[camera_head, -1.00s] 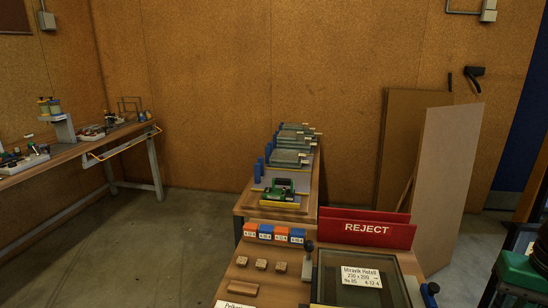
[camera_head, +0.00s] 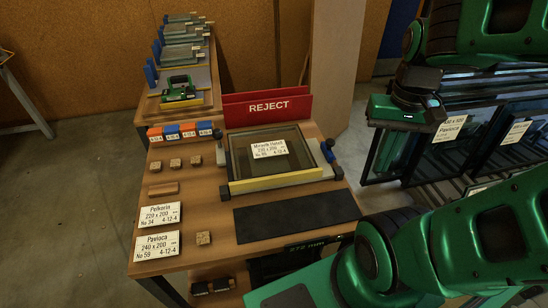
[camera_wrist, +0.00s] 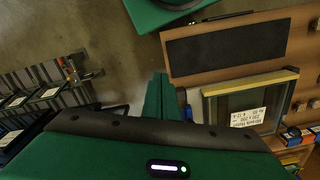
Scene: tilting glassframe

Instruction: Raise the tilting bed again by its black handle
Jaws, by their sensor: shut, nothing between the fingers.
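The tilting bed (camera_head: 290,181) lies flat on the bench, with a yellow strip along its front edge. A dark-edged glass unit (camera_head: 245,152) labelled "Miravik Hotell" rests on it; this unit also shows in the wrist view (camera_wrist: 225,108). My gripper (camera_wrist: 160,90) is shut and empty, apart from the bed. In the head view the green end of my arm is to the right of the bed; its fingertips are not clear there.
A red REJECT board (camera_head: 267,107) stands behind the bed. A black mat (camera_head: 296,210) lies in front of it. Wooden blocks and label cards (camera_head: 158,245) lie to the left. A rack of glass panes (camera_head: 470,140) stands to the right, close behind my arm.

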